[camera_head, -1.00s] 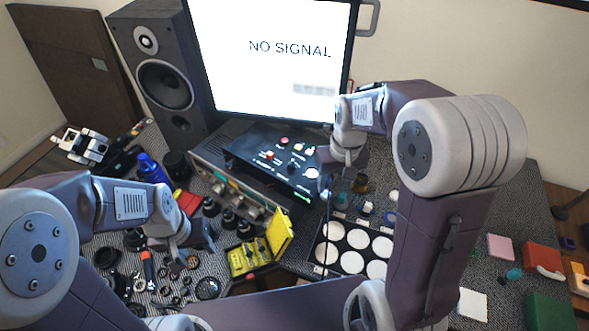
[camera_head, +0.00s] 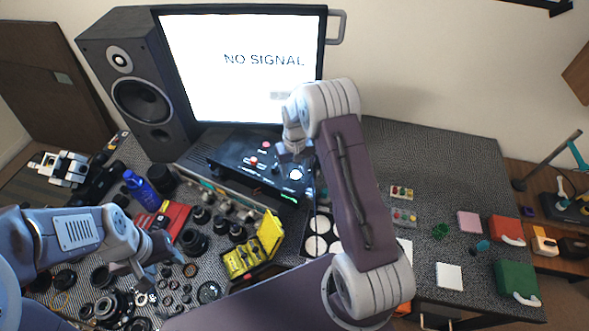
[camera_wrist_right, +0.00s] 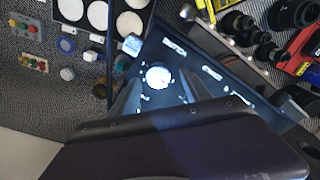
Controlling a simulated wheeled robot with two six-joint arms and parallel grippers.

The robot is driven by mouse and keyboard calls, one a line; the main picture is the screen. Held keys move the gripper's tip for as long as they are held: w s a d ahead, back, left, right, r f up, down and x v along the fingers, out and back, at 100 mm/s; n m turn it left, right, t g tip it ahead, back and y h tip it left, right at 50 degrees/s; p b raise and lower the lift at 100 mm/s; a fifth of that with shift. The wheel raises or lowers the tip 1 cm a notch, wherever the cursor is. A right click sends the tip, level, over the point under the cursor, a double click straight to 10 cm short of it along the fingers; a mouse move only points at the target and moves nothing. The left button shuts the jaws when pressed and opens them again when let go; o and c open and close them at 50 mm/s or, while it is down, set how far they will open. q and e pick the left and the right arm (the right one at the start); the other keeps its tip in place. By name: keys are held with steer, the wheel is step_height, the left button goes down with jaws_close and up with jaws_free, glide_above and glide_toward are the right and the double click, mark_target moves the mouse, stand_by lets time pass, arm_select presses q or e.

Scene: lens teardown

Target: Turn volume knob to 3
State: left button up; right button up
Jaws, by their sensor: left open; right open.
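A black control box (camera_head: 232,157) with several knobs and buttons lies below the monitor in the head view. A round white knob (camera_head: 296,174) sits near its right end. In the right wrist view this knob (camera_wrist_right: 158,76) is lit bright, with white marks around it that are too small to read. My right gripper (camera_head: 293,157) is open and just above the knob, its dark fingers partly seen on either side in the wrist view. I cannot tell whether they touch it. My left gripper (camera_head: 160,258) is open over the small lens parts at the left.
A monitor (camera_head: 240,65) reading NO SIGNAL and a speaker (camera_head: 140,90) stand behind. A yellow case (camera_head: 240,262) and a red box (camera_head: 172,215) lie in front of the control box. White discs (camera_wrist_right: 100,15) lie beside it. The mat's back right is free.

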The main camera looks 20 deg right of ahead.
steer(key=shift+s+d+f, duration=0.15)
steer(key=shift+d+f, duration=0.05)
steer(key=shift+f, duration=0.3)
steer(key=shift+a, duration=0.15)
steer(key=c, duration=0.4)
jaws_close()
